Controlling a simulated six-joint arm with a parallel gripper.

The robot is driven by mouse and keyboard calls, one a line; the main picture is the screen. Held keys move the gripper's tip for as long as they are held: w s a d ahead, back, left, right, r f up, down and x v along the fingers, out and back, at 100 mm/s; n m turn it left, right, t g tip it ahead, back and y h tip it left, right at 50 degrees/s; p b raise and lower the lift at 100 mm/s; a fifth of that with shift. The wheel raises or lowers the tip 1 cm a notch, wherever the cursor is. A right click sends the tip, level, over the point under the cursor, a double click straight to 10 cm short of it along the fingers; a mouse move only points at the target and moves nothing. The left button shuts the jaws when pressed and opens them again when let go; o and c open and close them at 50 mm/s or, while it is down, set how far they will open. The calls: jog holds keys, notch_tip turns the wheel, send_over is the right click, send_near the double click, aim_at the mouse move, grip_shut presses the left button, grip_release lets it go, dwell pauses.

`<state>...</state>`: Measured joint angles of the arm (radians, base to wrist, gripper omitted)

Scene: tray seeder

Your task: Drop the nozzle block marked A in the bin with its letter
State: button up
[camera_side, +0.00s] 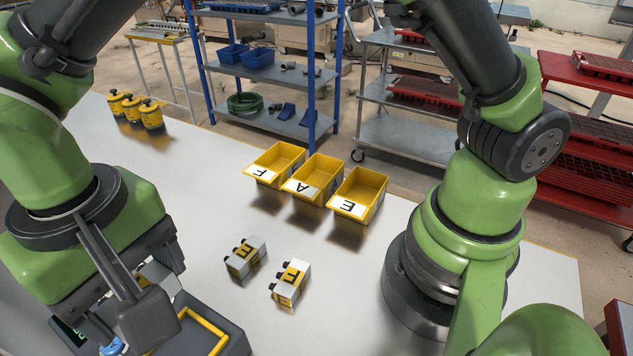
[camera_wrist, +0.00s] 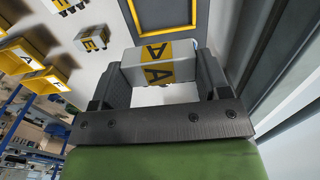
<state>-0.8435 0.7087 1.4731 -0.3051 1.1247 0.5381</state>
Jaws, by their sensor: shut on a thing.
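My gripper (camera_wrist: 160,75) is shut on the nozzle block A (camera_wrist: 160,62), a grey block with a yellow band and black letter A, held between its two fingers. In the side view my gripper is at the lower left, over the grey yellow-edged fixture (camera_side: 238,343), and the arm largely hides the block. The bin A (camera_side: 307,197) is the middle of three yellow bins, with a white label on its front. It stands well to the right of and beyond my gripper.
Bin F (camera_side: 263,180) stands left of bin A and bin E (camera_side: 347,209) right of it. Block E (camera_side: 246,257) and block F (camera_side: 290,284) lie on the table before the bins. Several yellow-black canisters (camera_side: 133,109) stand far left.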

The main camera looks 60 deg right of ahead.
jog(key=w+d, duration=0.4)
jog(key=d, duration=0.7)
jog(key=w+d, duration=0.5)
jog(key=d, duration=0.6)
jog(key=s+d, duration=0.3)
jog(key=d, duration=0.6)
jog(key=s+d, duration=0.3)
jog(key=d, duration=0.6)
notch_tip(320, 180, down, 6)
jog(key=shift+f, duration=0.25)
jog(key=shift+w, duration=0.1)
jog(key=o, duration=1.1)
jog(key=shift+c, duration=0.2)
